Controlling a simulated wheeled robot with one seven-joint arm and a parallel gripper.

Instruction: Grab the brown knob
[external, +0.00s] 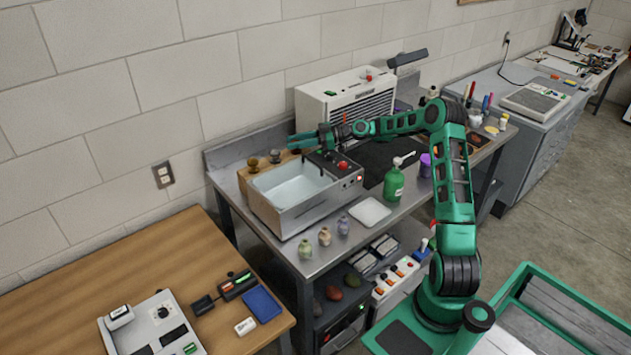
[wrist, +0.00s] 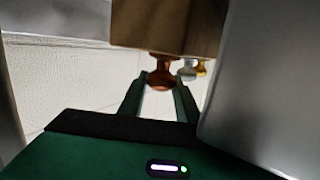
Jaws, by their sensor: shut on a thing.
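The brown knob (wrist: 160,74) is a rounded, reddish-brown knob on a wooden block (wrist: 165,25), and it sits between my two fingertips in the wrist view. My gripper (wrist: 161,82) is shut on it, with one finger on each side. The knob still touches the block in that view. In the external view my gripper (external: 295,143) reaches left over the back of the metal basin. There the brown knob is hidden or too small to make out at the fingers.
A silver knob (wrist: 187,70) and a gold knob (wrist: 202,68) stand behind the brown one in a row. The water-filled basin (external: 268,222) is close beside the block. A white vented machine (external: 318,108) stands behind my forearm, and a green bottle (external: 393,184) stands to the right.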

